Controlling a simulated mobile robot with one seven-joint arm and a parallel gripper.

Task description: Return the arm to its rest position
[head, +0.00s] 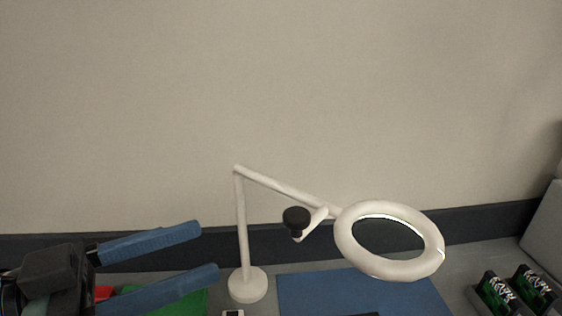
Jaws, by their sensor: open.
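My gripper (210,250) shows at the lower left in the head view. Its two blue fingers are spread apart and point to the right, with nothing between them. The black body of the gripper (52,272) is at the left edge. The gripper is left of the white lamp's stand and hides part of a green surface below it. Most of my arm is out of the picture.
A white ring lamp (438,262) on a jointed stand with a round base (248,286) rises beside my gripper. A blue mat (300,295) lies under the ring. A green surface (190,304) and a red item (103,293) show near the fingers.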

